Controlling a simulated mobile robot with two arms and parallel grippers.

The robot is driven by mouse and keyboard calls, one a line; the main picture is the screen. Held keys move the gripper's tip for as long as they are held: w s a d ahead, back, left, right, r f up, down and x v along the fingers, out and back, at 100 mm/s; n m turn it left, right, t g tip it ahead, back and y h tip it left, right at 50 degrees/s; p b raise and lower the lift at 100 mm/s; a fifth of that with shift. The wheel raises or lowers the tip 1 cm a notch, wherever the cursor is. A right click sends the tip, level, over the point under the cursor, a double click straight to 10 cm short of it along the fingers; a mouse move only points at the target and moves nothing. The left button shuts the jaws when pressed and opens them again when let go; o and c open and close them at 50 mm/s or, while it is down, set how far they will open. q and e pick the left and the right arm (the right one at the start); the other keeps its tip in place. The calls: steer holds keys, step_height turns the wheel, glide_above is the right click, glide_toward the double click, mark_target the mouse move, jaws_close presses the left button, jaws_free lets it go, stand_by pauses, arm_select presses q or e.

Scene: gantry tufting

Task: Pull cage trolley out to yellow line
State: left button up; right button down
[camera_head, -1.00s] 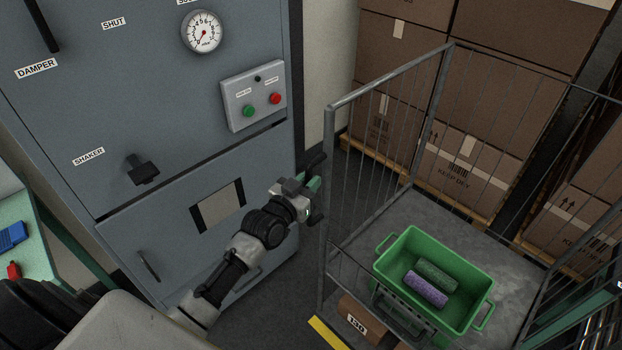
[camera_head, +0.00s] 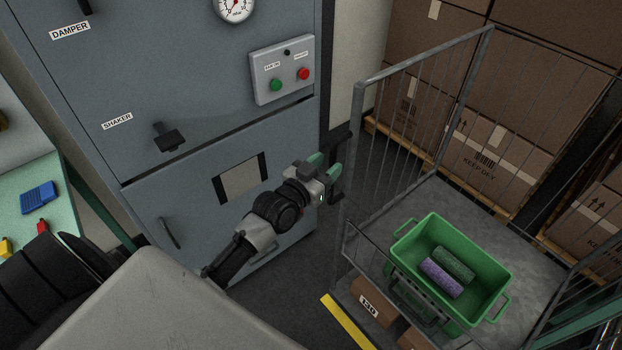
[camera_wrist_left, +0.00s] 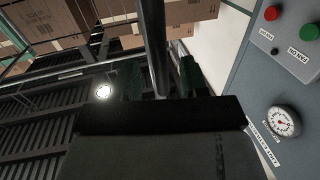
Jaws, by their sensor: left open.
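The cage trolley (camera_head: 398,76) is a grey wire cage on a flat deck at the right of the head view. A green bin (camera_head: 410,262) on its deck holds a green roll (camera_head: 453,266) and a purple roll (camera_head: 440,278). The yellow line (camera_head: 348,322) is on the floor by the trolley's near left corner. My left gripper (camera_head: 327,170) is open beside the trolley's near left post. In the left wrist view a grey post (camera_wrist_left: 154,45) runs between the open fingers (camera_wrist_left: 160,80); I cannot tell whether they touch it. My right gripper is out of view.
A grey cabinet (camera_head: 215,105) with a gauge and a button box (camera_head: 282,72) stands close on the left. Stacked cartons (camera_head: 410,40) on pallets are behind the trolley. Dark floor (camera_head: 285,300) is clear between cabinet and trolley. A green table (camera_head: 50,210) is at far left.

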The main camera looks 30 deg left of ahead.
arm_select(q)
steer(key=s+a+b, duration=0.1)
steer(key=s, duration=0.7)
steer(key=shift+a, duration=0.1)
steer(key=s+f+g+y, duration=0.1)
steer(key=s+f+g, duration=0.25)
steer(key=f, duration=0.85)
steer(key=s+f+g+y, duration=0.15)
steer(key=s+f, duration=0.25)
steer(key=f, duration=0.7)
steer(key=s+f+g, duration=0.4)
steer(key=f, duration=0.8)
steer(key=s+d+f+g, duration=0.1)
steer(key=s+f+g, duration=0.1)
steer(key=s+f, duration=0.3)
steer(key=s+d+f+g, duration=0.1)
steer(key=s+f+g, duration=0.2)
steer(key=s, duration=1)
steer(key=s+d+f+g, duration=0.2)
steer(key=s+f, duration=0.6)
steer(key=s, duration=0.1)
steer(key=shift+m+g+b, duration=0.3)
steer(key=shift+g, duration=0.1)
